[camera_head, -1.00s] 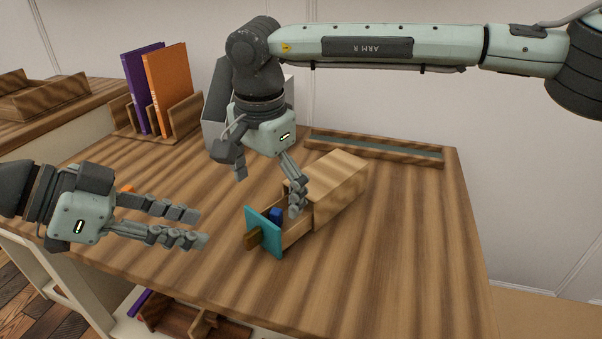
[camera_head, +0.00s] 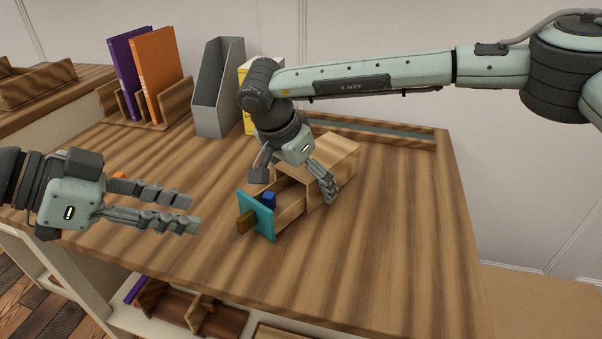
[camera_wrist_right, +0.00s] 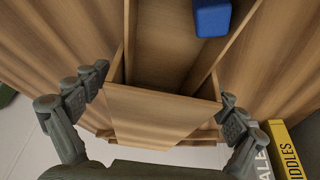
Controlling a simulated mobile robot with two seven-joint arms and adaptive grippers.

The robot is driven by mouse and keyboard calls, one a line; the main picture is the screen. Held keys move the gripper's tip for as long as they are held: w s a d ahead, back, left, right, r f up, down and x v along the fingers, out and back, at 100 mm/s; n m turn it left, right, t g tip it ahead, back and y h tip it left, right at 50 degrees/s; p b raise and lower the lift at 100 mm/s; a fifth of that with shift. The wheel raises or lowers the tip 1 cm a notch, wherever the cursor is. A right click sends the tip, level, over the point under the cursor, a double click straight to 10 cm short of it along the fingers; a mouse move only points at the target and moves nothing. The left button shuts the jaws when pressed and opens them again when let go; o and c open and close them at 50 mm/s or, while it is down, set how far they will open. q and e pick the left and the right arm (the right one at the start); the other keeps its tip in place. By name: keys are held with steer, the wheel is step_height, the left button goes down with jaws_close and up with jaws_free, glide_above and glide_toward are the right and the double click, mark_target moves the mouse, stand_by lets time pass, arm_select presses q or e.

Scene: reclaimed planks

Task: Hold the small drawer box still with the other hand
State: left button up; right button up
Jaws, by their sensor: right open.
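The small wooden drawer box (camera_head: 342,152) stands on the plank desk, its drawer pulled out toward the front left. The drawer has a teal front (camera_head: 257,218) and a brown handle (camera_head: 246,222). A blue block (camera_head: 268,199) lies inside; it also shows in the right wrist view (camera_wrist_right: 212,17). My right gripper (camera_head: 294,182) is open, its fingers on either side of the box's front end. In the right wrist view the box top (camera_wrist_right: 155,112) is between the fingers; contact is unclear. My left gripper (camera_head: 193,212) is open and empty, left of the handle.
Purple (camera_head: 128,75) and orange (camera_head: 160,78) books stand in a rack at the back left. The desk (camera_head: 390,230) is clear at right.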

steer(key=shift+c, duration=0.5)
steer(key=c, duration=1.4)
